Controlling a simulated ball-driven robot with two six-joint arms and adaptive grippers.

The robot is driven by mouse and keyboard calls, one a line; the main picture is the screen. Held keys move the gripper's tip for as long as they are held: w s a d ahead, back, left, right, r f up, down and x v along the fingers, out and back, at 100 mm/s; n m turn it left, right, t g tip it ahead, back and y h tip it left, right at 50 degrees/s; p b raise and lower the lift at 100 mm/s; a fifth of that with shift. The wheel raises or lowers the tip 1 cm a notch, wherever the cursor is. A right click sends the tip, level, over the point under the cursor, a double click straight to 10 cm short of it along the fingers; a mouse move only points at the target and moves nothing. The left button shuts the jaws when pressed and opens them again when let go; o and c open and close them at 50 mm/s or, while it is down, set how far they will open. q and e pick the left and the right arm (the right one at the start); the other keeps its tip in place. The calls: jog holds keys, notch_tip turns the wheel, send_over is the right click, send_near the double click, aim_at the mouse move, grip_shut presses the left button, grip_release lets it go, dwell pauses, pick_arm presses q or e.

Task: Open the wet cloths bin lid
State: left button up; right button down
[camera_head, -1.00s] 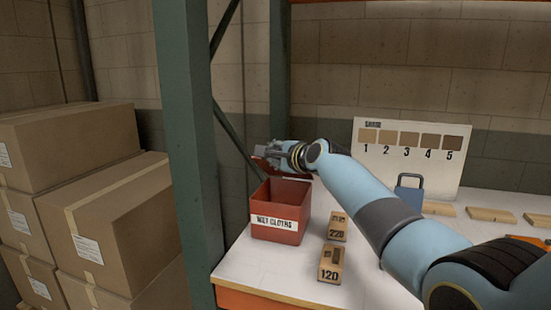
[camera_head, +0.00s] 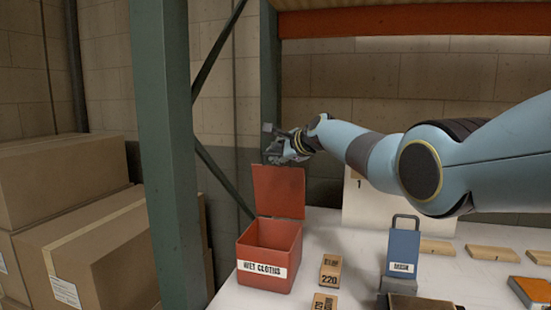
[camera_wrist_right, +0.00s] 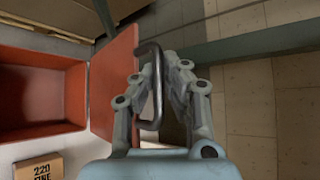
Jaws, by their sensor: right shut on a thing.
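The red wet cloths bin (camera_head: 247,279) stands on the white shelf top, with a white label on its front. Its red lid (camera_head: 278,190) stands up, roughly vertical, at the bin's back edge, and the inside looks empty. My right gripper (camera_head: 285,150) is at the top of the lid. In the right wrist view the gripper (camera_wrist_right: 165,70) is shut on the dark lid handle (camera_wrist_right: 157,110), beside the lid (camera_wrist_right: 108,80). The bin (camera_wrist_right: 40,133) lies open at the left of that view. My left gripper does not show.
Sanding blocks (camera_head: 330,270) stand right of the bin.

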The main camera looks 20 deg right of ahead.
jog(key=shift+w+d+r, duration=0.1)
jog(key=shift+w+d, duration=0.05)
jog(key=shift+w, duration=0.05)
dwell(0.3)
jog(key=c, duration=1.4)
grip_release()
jog(key=shift+s, duration=0.15)
